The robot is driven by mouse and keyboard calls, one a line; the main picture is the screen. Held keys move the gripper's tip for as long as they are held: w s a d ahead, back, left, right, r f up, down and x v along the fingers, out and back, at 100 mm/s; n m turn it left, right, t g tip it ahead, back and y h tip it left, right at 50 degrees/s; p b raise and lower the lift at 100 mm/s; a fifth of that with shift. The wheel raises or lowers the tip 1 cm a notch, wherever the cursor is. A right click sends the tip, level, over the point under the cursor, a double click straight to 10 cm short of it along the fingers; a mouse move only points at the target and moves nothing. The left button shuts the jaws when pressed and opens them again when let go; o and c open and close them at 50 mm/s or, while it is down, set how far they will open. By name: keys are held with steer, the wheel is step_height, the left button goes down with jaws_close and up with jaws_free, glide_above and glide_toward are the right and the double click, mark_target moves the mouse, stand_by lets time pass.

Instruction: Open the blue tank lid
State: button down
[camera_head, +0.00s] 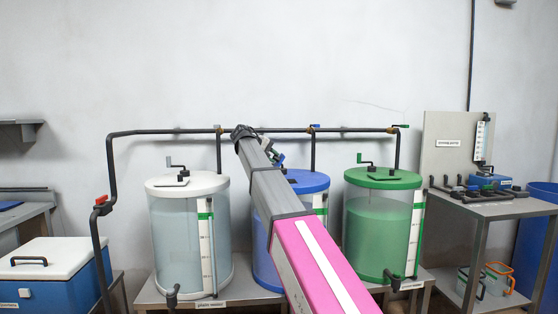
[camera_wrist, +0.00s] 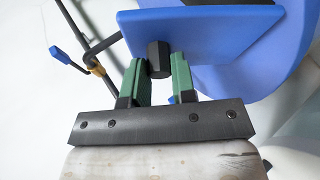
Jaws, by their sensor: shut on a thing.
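The blue tank (camera_head: 308,182) stands between the white and green tanks, mostly hidden behind my arm in the head view. In the wrist view its blue lid flap (camera_wrist: 215,35) fills the upper middle, with a black knob (camera_wrist: 159,57) on its face. The flap looks tilted against the tank's round blue top (camera_wrist: 290,60), and a dark patch shows behind its upper edge. My gripper (camera_wrist: 158,75) has its green fingers on both sides of the knob, shut on it. In the head view the gripper is largely hidden by my arm.
A black pipe (camera_head: 270,131) with valves runs above the tanks. A blue-handled valve (camera_wrist: 62,57) shows at left in the wrist view. The white tank (camera_head: 165,225) and green tank (camera_head: 375,225) stand close on either side. A metal table (camera_head: 490,208) stands at right.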

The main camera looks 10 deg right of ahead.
steer(key=a+f+n+t+h, duration=0.2)
steer(key=a+h, duration=0.5)
steer(key=a, duration=0.1)
steer(key=shift+n+h, duration=0.4)
steer(key=shift+a, duration=0.15)
steer(key=c, duration=0.9)
jaws_free()
steer(key=shift+a, duration=0.1)
steer(key=v, duration=1)
steer(key=shift+s+a, duration=0.2)
steer(key=shift+a, duration=0.05)
